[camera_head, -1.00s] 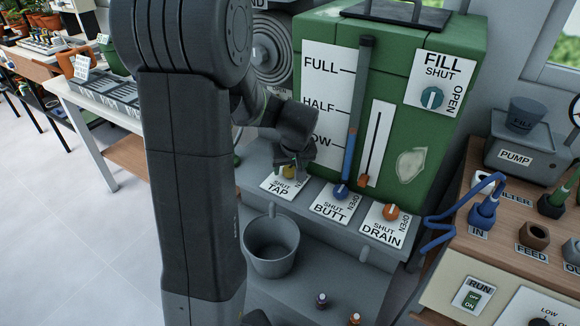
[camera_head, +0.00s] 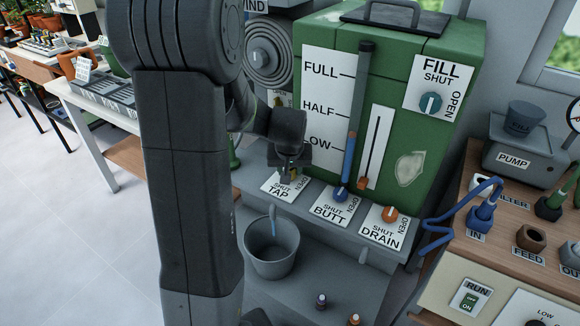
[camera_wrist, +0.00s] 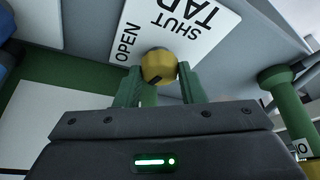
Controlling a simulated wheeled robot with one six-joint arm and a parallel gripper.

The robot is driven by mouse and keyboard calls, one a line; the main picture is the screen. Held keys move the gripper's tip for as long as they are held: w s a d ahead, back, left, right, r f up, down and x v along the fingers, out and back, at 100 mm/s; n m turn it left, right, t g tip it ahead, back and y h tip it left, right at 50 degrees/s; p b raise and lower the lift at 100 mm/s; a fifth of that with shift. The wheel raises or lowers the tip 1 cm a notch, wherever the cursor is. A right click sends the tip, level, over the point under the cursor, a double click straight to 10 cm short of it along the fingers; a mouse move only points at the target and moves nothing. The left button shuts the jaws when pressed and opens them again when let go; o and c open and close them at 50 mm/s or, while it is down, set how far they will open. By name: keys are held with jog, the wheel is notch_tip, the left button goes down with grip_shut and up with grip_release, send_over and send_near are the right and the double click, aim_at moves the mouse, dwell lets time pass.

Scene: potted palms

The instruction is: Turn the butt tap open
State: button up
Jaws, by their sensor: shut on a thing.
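The yellow knob sits on the plate lettered TAP (camera_head: 279,189), marked SHUT and OPEN. My gripper (camera_head: 289,174) is at this knob, with its fingers partly hidden. In the wrist view, its two green fingers close on opposite sides of the yellow knob (camera_wrist: 158,64). The green water butt (camera_head: 428,140) stands behind, with a LOW, HALF and FULL gauge. A thin pale blue streak (camera_head: 272,217) hangs from the ledge over the grey bucket (camera_head: 271,262); it looks like water.
A blue knob (camera_head: 341,194) on the BUTT plate and an orange knob (camera_head: 390,213) on the DRAIN plate stand to the right. A teal FILL knob (camera_head: 430,103) is on the butt. A bench with a pump (camera_head: 514,157) stands at right.

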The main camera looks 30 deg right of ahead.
jog(key=m+h+b, duration=0.1)
jog(key=m, duration=0.2)
jog(key=shift+a+f+g, duration=0.1)
jog(key=shift+f+g, duration=0.05)
jog(key=shift+g, duration=0.25)
jog(key=m+b, duration=0.2)
jog(key=m+g+b, duration=0.1)
jog(key=m+b, duration=0.1)
jog(key=b, duration=0.1)
jog(key=shift+w+f+h, duration=0.15)
jog(key=shift+w+h, duration=0.05)
jog(key=shift+h, duration=0.2)
jog(key=m+g+b, duration=0.1)
jog(key=m+b, duration=0.1)
jog(key=m, duration=0.1)
jog(key=shift+m+g, duration=0.3)
jog(key=shift+m, duration=0.1)
jog(key=m, duration=0.2)
jog(key=m+g+b, duration=0.1)
jog(key=m, duration=0.1)
jog(key=shift+w+r+g, duration=0.15)
jog(key=shift+r+g, duration=0.15)
jog(key=shift+m, duration=0.3)
jog(key=o, duration=1)
